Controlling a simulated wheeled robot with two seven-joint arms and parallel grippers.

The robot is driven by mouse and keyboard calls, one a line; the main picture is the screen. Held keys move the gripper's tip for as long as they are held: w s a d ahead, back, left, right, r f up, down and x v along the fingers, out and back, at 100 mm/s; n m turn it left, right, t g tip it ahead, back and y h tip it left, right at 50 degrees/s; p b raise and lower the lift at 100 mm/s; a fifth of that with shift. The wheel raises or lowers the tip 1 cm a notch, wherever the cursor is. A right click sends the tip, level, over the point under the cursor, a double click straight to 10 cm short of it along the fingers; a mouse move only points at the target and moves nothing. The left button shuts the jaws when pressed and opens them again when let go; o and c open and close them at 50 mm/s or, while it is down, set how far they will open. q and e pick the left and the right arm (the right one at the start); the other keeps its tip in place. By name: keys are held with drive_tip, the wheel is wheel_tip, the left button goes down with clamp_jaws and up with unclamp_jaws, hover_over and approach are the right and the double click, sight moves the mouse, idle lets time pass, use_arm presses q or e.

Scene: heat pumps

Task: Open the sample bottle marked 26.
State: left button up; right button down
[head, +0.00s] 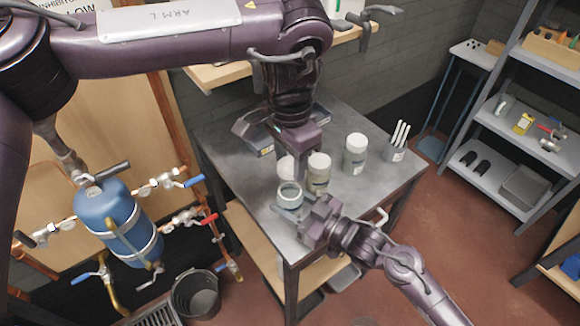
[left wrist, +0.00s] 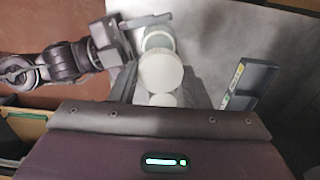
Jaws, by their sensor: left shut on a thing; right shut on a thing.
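A grey-white sample bottle (head: 290,196) stands near the table's front left corner. Its top shows a pale rim around a darker middle, so it looks uncapped; its rim also shows in the left wrist view (left wrist: 158,39). My right gripper (head: 305,208) is shut on this bottle from the right. My left gripper (head: 292,166) points down behind it, shut on a round white cap (head: 286,167). In the left wrist view the cap (left wrist: 160,71) sits between the fingers, apart from the bottle's mouth. I cannot read the number 26 on any label.
Two capped bottles stand close by: one (head: 319,172) just right of my left gripper, another (head: 355,154) farther back. A cup of white sticks (head: 397,143) is at the table's right. A dark tray (head: 256,138) lies at the left. The table (head: 385,186) is bare at front right.

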drive_tip(key=c, duration=0.6)
unclamp_jaws()
